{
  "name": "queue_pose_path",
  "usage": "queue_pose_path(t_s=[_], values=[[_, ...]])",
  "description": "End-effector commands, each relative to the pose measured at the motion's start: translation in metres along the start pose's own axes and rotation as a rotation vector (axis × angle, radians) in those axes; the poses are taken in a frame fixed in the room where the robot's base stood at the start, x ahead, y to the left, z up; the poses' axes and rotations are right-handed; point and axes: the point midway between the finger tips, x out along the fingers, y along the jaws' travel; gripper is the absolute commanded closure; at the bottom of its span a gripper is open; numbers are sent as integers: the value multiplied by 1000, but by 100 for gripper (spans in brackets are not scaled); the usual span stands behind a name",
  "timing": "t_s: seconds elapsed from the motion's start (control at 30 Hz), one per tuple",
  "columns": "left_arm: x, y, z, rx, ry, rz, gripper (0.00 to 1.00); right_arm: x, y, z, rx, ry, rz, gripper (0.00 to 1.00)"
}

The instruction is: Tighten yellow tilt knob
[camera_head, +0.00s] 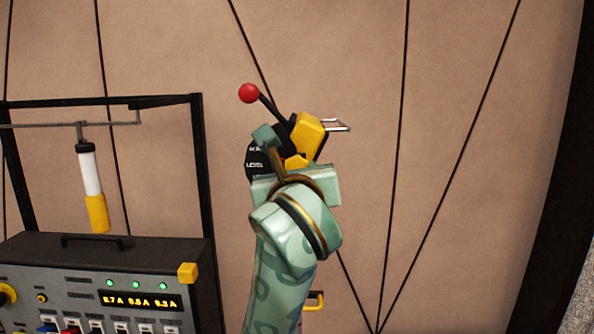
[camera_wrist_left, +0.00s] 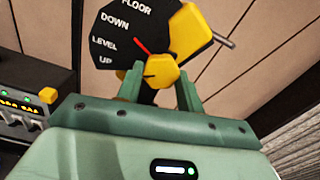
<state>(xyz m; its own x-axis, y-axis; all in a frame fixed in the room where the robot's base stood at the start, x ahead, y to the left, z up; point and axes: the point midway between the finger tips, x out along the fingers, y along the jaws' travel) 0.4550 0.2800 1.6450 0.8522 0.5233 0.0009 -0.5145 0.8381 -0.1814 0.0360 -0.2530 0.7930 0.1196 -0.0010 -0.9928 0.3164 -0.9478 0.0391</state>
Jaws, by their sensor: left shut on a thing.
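The yellow tilt knob (camera_wrist_left: 160,71) sits at the lower edge of a black dial plate (camera_wrist_left: 118,38), which is marked FLOOR, DOWN, LEVEL and UP. A red pointer on the plate lies near LEVEL. My left gripper (camera_wrist_left: 163,84) is shut on the knob, with a green finger on each side of it. In the head view the knob (camera_head: 297,161) shows partly behind my left gripper (camera_head: 283,162), and the dial plate is mostly covered. A larger yellow block (camera_head: 308,138) is just above the knob. My right gripper is not in view.
A red ball-ended lever (camera_head: 249,93) rises up and left of the knob. A grey console (camera_head: 130,262) with a black frame, lit readouts and a hanging white-and-yellow tool (camera_head: 93,190) stands at left. A tan panelled wall is behind, clear at right.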

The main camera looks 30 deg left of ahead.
Motion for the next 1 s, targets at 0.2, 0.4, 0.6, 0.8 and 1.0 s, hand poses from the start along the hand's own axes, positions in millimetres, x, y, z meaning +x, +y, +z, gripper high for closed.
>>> queue_pose_path(t_s=[0.2,0.4,0.6,0.8,1.0], values=[[0,0,2,155,3,0,86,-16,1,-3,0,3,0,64],[0,0,4,343,3,0,86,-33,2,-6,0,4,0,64],[0,1,4,535,3,-1,86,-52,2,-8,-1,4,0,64],[0,2,4,724,2,-1,86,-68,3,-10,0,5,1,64],[0,2,3,914,0,-1,86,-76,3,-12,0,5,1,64]])
